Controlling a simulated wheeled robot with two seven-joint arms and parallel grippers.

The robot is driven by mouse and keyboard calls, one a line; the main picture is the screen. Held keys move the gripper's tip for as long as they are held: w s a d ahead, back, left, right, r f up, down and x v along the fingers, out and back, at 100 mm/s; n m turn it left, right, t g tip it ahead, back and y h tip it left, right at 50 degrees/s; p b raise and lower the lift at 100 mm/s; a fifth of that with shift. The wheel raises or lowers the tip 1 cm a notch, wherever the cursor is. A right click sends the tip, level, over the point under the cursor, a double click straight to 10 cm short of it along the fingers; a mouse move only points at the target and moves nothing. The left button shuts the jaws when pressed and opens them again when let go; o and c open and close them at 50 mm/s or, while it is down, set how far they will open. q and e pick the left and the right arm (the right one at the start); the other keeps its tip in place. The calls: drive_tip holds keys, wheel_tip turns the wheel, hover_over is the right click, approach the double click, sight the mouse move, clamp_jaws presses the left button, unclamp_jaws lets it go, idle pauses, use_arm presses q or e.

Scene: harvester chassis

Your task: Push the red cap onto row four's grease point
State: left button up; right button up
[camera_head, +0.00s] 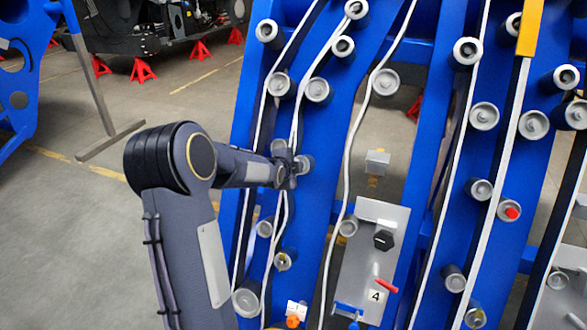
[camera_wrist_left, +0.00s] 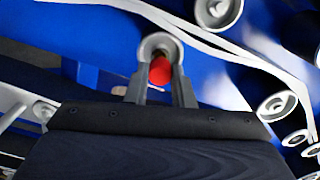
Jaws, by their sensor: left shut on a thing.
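My left gripper (camera_head: 288,164) reaches in from the left to a blue row in the middle of the head view. In the left wrist view its two fingers (camera_wrist_left: 160,82) are shut on the red cap (camera_wrist_left: 160,69). The cap lies in front of a round grey fitting (camera_wrist_left: 158,43), overlapping its lower part; I cannot tell whether they touch. In the head view the cap is hidden at the gripper, beside a grey roller end (camera_head: 305,165). A "4" label (camera_head: 376,296) is on the grey plate to the lower right. My right gripper is not in view.
Blue rows with grey rollers and pale belts stand close around the gripper. The grey plate (camera_head: 388,212) carries a black knob (camera_head: 384,240) and a red lever (camera_head: 387,286). Another red-centred fitting (camera_head: 511,212) is at right. Open floor (camera_head: 60,230) lies at left.

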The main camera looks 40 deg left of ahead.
use_arm(q)
drive_tip(key=shift+w+f, duration=0.1)
drive_tip(key=shift+w, duration=0.05)
drive_tip(key=shift+b+x, duration=0.5)
drive_tip(key=shift+x, duration=0.4)
drive_tip(key=shift+v, duration=2.1)
drive_tip(key=shift+w+a, duration=0.1)
drive_tip(key=shift+b+x, duration=0.45)
drive_tip(key=shift+x, duration=0.4)
drive_tip(key=shift+b, duration=0.65)
drive_tip(key=shift+x, duration=1.1)
drive_tip(key=o, duration=1)
